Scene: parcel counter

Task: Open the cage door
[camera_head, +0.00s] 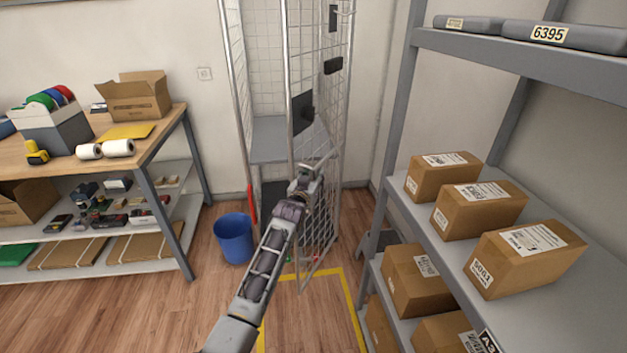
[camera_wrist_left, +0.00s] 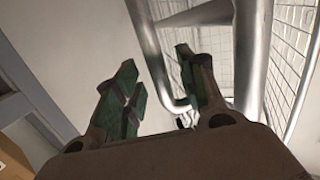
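The wire-mesh cage (camera_head: 243,100) stands against the back wall in the head view. Its mesh door (camera_head: 323,215) appears swung outward, with its lower edge slanting toward me and a gap on its left showing the inside. My left gripper (camera_head: 312,168) is at the door's near edge, partly covering it. In the left wrist view, my left gripper (camera_wrist_left: 155,62) has its two green-padded fingers apart. A bent metal tube handle (camera_wrist_left: 160,65) shows between them, beside a thicker door post (camera_wrist_left: 247,55). I cannot tell whether a finger touches the handle. My right gripper is not in view.
A shelf rack (camera_head: 394,150) with several boxes stands close on the right. A blue bin (camera_head: 233,238) is on the floor left of the cage. A workbench (camera_head: 160,140) is at left. Yellow tape (camera_head: 352,305) marks clear floor in front of the cage.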

